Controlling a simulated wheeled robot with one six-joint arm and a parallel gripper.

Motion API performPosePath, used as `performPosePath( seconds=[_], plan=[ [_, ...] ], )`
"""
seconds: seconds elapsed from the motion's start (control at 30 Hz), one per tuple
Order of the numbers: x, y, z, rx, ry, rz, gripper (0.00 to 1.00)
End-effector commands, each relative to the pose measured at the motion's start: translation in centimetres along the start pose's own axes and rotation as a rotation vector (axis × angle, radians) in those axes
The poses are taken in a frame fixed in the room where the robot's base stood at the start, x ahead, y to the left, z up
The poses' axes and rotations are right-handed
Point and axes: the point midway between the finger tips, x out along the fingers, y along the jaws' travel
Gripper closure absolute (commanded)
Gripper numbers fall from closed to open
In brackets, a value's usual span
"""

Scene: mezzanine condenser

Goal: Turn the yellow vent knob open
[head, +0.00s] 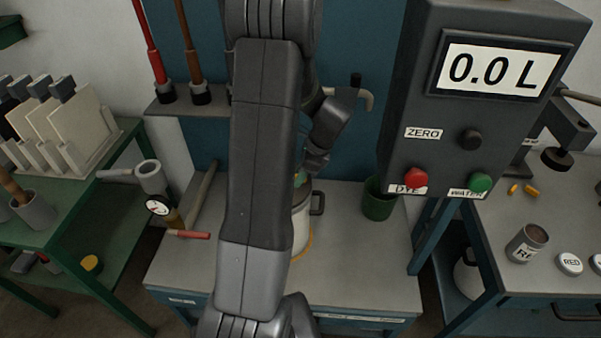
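I cannot make out a yellow vent knob with certainty; my arm covers the middle of the head view. A white pot (301,225) with a dark side handle stands on the grey bench, its left part hidden behind my arm. A yellow-orange band shows at its foot. A round gauge (157,204) with a brass-coloured body and a red-handled lever (189,235) is on the bench left of my arm. My gripper (314,164) points down above the pot, partly hidden; its fingers are not clear.
The meter box (478,130) reading 0.0 L overhangs the right side, with red and green buttons. A green cup (378,199) stands below it. Tins are on the right bench and a plate rack (75,130) on the left one. The grey bench's front right (375,265) is clear.

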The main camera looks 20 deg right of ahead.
Motion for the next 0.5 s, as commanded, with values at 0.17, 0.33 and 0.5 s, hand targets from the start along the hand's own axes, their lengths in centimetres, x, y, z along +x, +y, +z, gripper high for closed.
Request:
performPosePath(
  seconds=[0.17,0.33,0.5],
  plan=[
    [-0.01,0.0,0.01,0.0,0.0,0.0,0.75],
    [-0.02,0.01,0.01,0.0,0.0,0.001,1.0],
    [-0.03,0.01,0.01,-0.004,0.0,0.002,1.0]
  ],
)
